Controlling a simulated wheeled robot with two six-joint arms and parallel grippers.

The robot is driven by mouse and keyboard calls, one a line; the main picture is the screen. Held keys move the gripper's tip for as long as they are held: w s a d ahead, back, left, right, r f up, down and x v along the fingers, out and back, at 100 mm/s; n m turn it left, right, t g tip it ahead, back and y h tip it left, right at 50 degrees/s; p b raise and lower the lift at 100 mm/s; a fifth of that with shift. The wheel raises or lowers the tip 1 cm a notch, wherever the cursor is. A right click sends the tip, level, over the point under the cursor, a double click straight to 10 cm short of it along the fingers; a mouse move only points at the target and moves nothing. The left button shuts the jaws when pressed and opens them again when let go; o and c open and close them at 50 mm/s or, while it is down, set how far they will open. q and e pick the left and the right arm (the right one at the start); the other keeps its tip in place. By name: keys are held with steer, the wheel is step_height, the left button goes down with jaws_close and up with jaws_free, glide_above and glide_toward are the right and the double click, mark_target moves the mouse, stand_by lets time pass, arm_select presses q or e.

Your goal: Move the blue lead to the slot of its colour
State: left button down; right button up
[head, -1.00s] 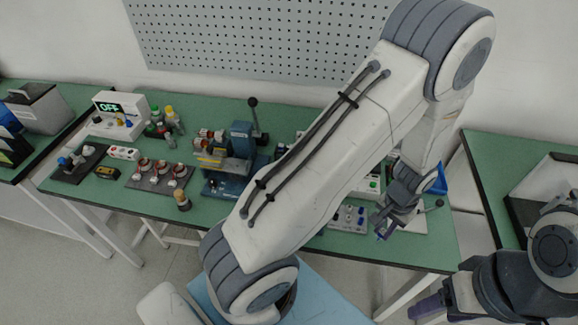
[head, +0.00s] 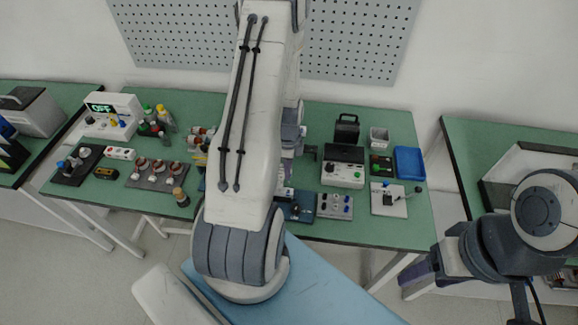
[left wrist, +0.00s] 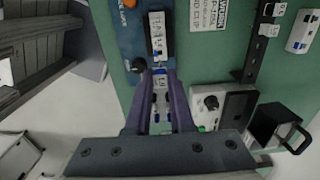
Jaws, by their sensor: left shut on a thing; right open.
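In the left wrist view the fingertips are near a dark block with white lettered labels (left wrist: 157,38) on a blue base (left wrist: 128,42). The base partly shows in the head view (head: 303,207), where my own arm hides the left fingertips. A grey panel with dark and blue knobs (head: 333,206) lies just right of the base. My right gripper (head: 420,275) is open, low at the right, away from the bench.
A meter box with a green knob (head: 342,174), a black handled box (head: 347,128), a blue tray (head: 409,162) and a white plate with a lever (head: 388,205) stand to the right. Bottles (head: 160,122) and a stator plate (head: 156,174) stand left. The bench's right front is clear.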

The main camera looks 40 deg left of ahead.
arm_select(q)
steer(key=shift+f+b, duration=1.3)
steer(key=shift+f, duration=0.55)
steer(key=shift+f+b, duration=0.6)
steer(key=shift+f, duration=0.2)
steer(key=shift+f+b, duration=0.35)
steer(key=shift+f, duration=0.15)
steer(key=shift+f, duration=0.1)
steer(key=shift+f+b, duration=0.5)
steer(key=c, duration=0.7)
jaws_free()
